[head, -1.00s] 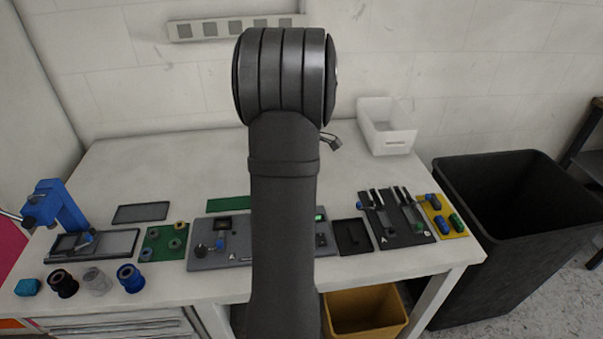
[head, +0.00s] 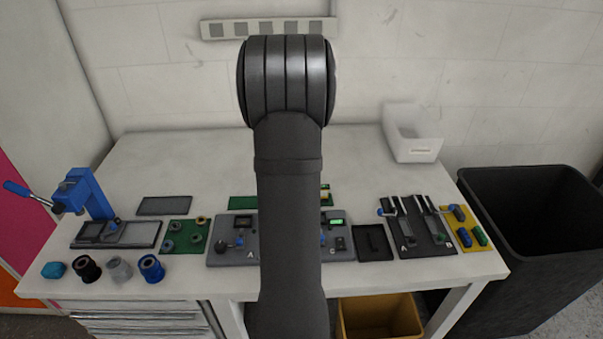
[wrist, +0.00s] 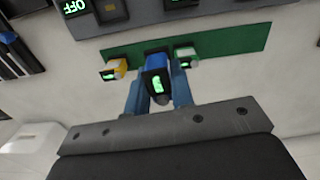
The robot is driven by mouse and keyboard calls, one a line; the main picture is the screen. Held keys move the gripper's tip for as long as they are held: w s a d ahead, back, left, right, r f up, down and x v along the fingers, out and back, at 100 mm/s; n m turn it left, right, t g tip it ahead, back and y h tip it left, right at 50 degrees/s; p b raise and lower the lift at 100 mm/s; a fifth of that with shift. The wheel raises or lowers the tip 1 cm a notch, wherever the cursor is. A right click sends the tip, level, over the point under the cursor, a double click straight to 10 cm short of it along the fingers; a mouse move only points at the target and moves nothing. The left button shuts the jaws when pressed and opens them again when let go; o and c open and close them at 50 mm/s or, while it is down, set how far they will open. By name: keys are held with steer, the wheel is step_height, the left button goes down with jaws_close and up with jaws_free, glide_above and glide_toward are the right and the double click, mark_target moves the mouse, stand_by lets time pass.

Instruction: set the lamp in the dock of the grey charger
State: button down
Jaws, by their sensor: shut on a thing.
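In the wrist view my gripper (wrist: 157,92) is shut on a small blue block with a dark face and a lit green mark, which I take for the lamp (wrist: 155,59). The block is over or at the green mat (wrist: 230,43); I cannot tell whether it touches it. A yellow block (wrist: 118,65) and a pale block (wrist: 187,51), both with green marks, are to its left and right. The grey panel, likely the grey charger (wrist: 150,23), crosses the top of the wrist view. It also shows in the head view (head: 230,257), partly behind my arm, which hides my gripper there.
A black tray (head: 374,243) and a dark slotted board (head: 430,245) are right of the panel. A blue press (head: 92,195) and several spools stand at the left. A white bin (head: 413,148) is at the back right. The table behind the mats is clear.

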steer(key=shift+s+a+f+n, duration=1.1)
steer(key=shift+a+n, duration=1.4)
steer(key=shift+n, duration=0.35)
steer(key=shift+s+a+f+n, duration=1.05)
steer(key=shift+a+f+n, duration=0.15)
steer(key=shift+a+n, duration=1.5)
steer(key=shift+s+a+f+n, duration=1.1)
steer(key=shift+a+n, duration=1.25)
steer(key=shift+n, duration=0.6)
steer(key=shift+f, duration=0.9)
steer(key=c, duration=1.2)
jaws_free()
steer(key=shift+o, duration=0.2)
step_height(320, 180, up, 17)
steer(key=shift+r, duration=0.2)
